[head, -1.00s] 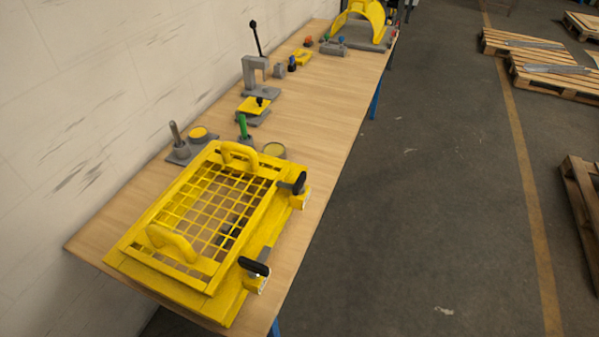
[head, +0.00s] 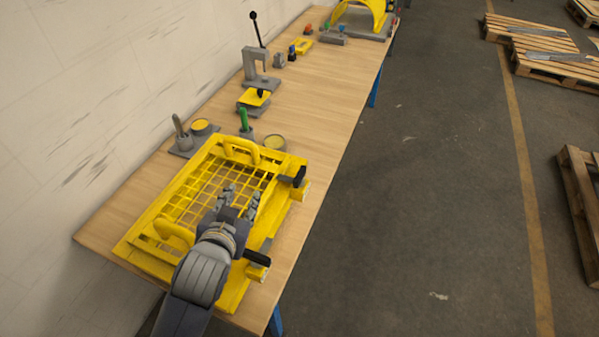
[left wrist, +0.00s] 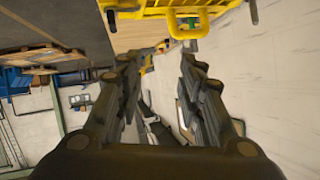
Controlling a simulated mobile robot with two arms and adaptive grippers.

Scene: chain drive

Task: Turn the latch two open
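A yellow guard with a mesh panel (head: 185,205) and two arched handles lies on the wooden bench. Two latches with black handles sit on its right edge: a far latch (head: 298,177) and a near latch (head: 257,258). I cannot tell which one is latch two. My left gripper (head: 240,198) is over the mesh, left of both latches, with its fingers apart and nothing between them. The arm hides part of the guard beside the near latch. In the left wrist view the open fingers (left wrist: 166,60) point toward the yellow guard's edge (left wrist: 160,12). My right gripper is not in view.
Behind the guard stand a grey post with a yellow button (head: 200,126), a green-handled part (head: 244,119), and a grey press (head: 260,70). A yellow arched cover (head: 362,15) is at the far end. The bench's right strip is bare; open floor lies beyond.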

